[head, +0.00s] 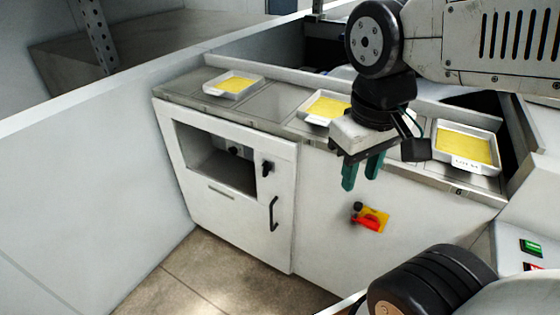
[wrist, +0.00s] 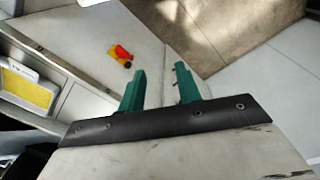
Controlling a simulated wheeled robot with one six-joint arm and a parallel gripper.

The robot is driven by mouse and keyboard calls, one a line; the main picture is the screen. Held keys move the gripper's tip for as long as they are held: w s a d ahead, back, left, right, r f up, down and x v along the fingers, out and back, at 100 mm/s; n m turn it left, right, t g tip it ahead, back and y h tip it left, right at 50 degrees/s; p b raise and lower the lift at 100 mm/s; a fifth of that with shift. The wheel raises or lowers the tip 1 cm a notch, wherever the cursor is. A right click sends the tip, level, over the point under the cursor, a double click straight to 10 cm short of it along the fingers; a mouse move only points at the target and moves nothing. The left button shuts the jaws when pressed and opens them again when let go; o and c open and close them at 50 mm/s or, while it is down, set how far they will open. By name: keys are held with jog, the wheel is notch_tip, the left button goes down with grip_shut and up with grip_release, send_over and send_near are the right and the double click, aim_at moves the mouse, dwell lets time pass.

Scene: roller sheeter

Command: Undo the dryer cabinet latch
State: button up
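The white dryer cabinet (head: 238,195) stands at the left centre of the head view, with a window opening in its front. A small black latch (head: 267,168) sits to the right of the window, above a black bar handle (head: 273,213). The cabinet door looks shut. My gripper (head: 361,172) hangs to the right of the latch, well apart from it, with its green fingers pointing down. In the wrist view my gripper (wrist: 158,84) is open, with nothing between the fingers. The latch does not show in the wrist view.
A red and yellow rotary switch (head: 370,218) is on the panel below my gripper; it also shows in the wrist view (wrist: 120,55). White trays with yellow contents line the counter, one at its left end (head: 233,85). A white wall (head: 90,200) borders the cabinet on the left.

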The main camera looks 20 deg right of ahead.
jog(key=w+d+f+n+g+h, duration=0.15)
jog(key=w+f+n+h, duration=0.3)
jog(key=w, duration=0.45)
jog(key=w+d+f+n+g+h, duration=0.1)
jog(key=w+d+f+n+h, duration=0.15)
jog(key=w+n+h, duration=0.5)
jog(key=n+t+h, duration=0.2)
jog(key=n+t, duration=1.1)
send_near(263, 168)
jog(key=shift+g, duration=0.25)
jog(key=x, duration=0.9)
jog(key=shift+w+d+r, duration=0.1)
jog(key=shift+w, duration=0.1)
jog(key=shift+m, duration=0.3)
jog(key=c, duration=0.7)
